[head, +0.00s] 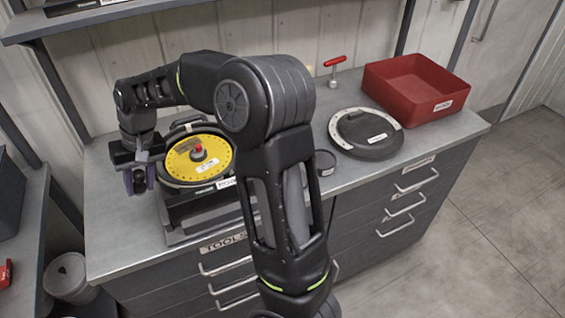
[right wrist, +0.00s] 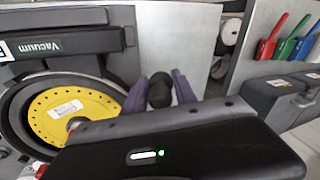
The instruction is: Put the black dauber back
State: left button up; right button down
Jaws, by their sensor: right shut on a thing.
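My right gripper (head: 139,181) is at the left part of the bench, just left of the seed meter (head: 182,186). In the right wrist view its purple fingers (right wrist: 159,92) are shut on the black dauber (right wrist: 160,88), whose dark rounded end shows between them. The dauber is mostly hidden by the gripper in the head view. The meter holds a yellow seed disc (head: 183,165) with a red knob (head: 197,152) at its centre; the disc also shows in the right wrist view (right wrist: 52,112). My left gripper is not in view.
A small round black tin (head: 325,163) stands right of the meter, partly behind my arm. A black round cover (head: 367,134), a red bin (head: 428,88) and a red T-handled tool (head: 334,70) are on the right half. Bare bench lies left of the meter.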

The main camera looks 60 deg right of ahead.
jog(key=a+f+n+b, duration=0.1)
jog(key=a+f, duration=0.1)
jog(key=a, duration=0.1)
jog(key=a+f+n, duration=0.2)
jog(key=a, duration=0.2)
jog(key=a+f+n+g+b, duration=0.1)
jog(key=a+f, duration=0.2)
jog(key=a, duration=0.1)
jog(key=shift+s+a+f+y+b, duration=0.1)
jog(key=shift+s+y+b, duration=0.05)
jog(key=shift+y+b, duration=0.2)
jog(key=shift+a+n, duration=0.35)
jog(key=shift+n, duration=0.05)
